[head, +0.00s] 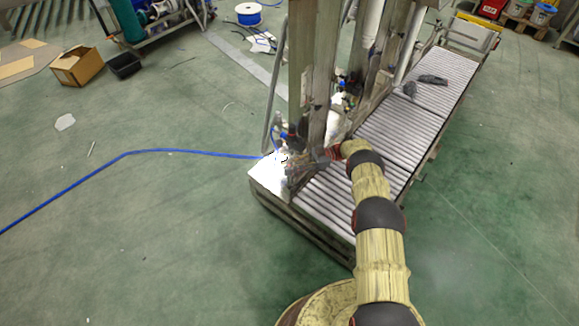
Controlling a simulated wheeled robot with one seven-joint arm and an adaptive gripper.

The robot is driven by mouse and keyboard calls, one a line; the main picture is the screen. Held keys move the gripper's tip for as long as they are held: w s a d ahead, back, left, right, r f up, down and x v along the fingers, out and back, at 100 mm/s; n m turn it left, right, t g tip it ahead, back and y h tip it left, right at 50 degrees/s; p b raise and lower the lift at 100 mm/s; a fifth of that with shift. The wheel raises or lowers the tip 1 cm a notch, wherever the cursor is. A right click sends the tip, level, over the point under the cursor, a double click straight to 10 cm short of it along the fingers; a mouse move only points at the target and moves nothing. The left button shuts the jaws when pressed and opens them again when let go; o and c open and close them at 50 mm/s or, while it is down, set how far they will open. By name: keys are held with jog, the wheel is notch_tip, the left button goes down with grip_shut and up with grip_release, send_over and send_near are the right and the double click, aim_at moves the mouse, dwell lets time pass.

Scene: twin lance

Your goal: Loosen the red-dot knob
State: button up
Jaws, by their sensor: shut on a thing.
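My gripper (307,165) reaches left from my arm to the base of a tall metal frame (312,70) at the near end of a roller conveyor. It is shut on a small part at the fittings there, which I take to be a knob. The fingertips and that part are tiny and partly lost against the frame. I cannot make out a red dot, nor which knob it is. Small blue and red fittings (290,134) sit on the frame just above the gripper.
The roller conveyor (425,100) runs to the far right, with dark objects (432,80) on its rollers. A bright metal plate (268,178) lies at its near left corner. A blue hose (170,151) crosses the floor. A cardboard box (77,66) stands far left; the left floor is mostly clear.

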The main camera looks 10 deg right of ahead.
jog(key=o, duration=1.2)
jog(key=shift+c, duration=0.2)
jog(key=d, duration=0.7)
jog(key=shift+w+d, duration=0.2)
jog(key=shift+w, duration=0.1)
jog(key=shift+d, duration=0.1)
